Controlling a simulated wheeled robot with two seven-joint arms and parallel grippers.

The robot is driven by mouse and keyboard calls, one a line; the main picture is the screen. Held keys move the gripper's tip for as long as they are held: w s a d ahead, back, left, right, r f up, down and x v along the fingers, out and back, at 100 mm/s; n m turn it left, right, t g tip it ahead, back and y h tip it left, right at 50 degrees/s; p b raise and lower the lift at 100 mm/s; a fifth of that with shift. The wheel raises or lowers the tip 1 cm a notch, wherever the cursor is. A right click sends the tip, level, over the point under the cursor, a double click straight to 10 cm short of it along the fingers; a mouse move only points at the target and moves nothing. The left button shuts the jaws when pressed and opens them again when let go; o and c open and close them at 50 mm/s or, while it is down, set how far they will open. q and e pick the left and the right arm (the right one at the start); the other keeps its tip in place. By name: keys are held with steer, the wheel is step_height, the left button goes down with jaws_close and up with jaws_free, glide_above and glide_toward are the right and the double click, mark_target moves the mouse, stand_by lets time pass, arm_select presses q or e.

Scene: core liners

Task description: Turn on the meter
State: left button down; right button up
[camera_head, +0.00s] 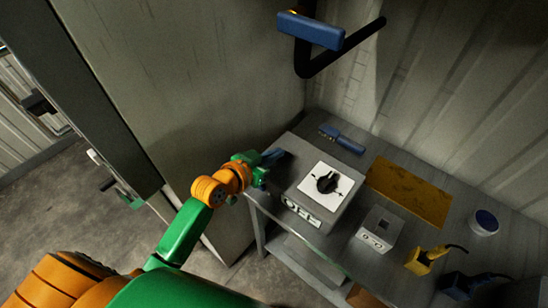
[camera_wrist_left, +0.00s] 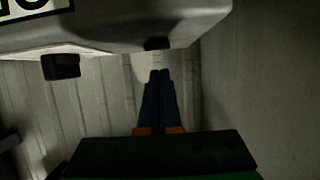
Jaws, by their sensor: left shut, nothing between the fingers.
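The meter (camera_head: 303,212) is a grey box on the bench, with a white plate and a black knob (camera_head: 327,183) on its sloped top. A label reading OFF (camera_head: 301,211) is on its front. My left gripper (camera_head: 276,154) is at the meter's left back side, beside the box and apart from the knob. In the left wrist view its blue fingers (camera_wrist_left: 160,75) are together with nothing between them. The underside of a grey housing (camera_wrist_left: 110,32), likely the meter, spans the top of that view, with part of a label. My right gripper is not in view.
On the bench lie a blue brush (camera_head: 342,138), a yellow plate (camera_head: 408,190), a small grey box (camera_head: 379,231), a round blue-topped container (camera_head: 485,221) and a yellow plug-like item (camera_head: 426,260). A blue-handled black pipe (camera_head: 312,30) juts above. Walls bound the bench behind and left.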

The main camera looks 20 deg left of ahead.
arm_select(q)
steer(key=shift+s+a+f, duration=0.15)
steer(key=shift+s+f, duration=0.05)
steer(key=shift+f, duration=0.65)
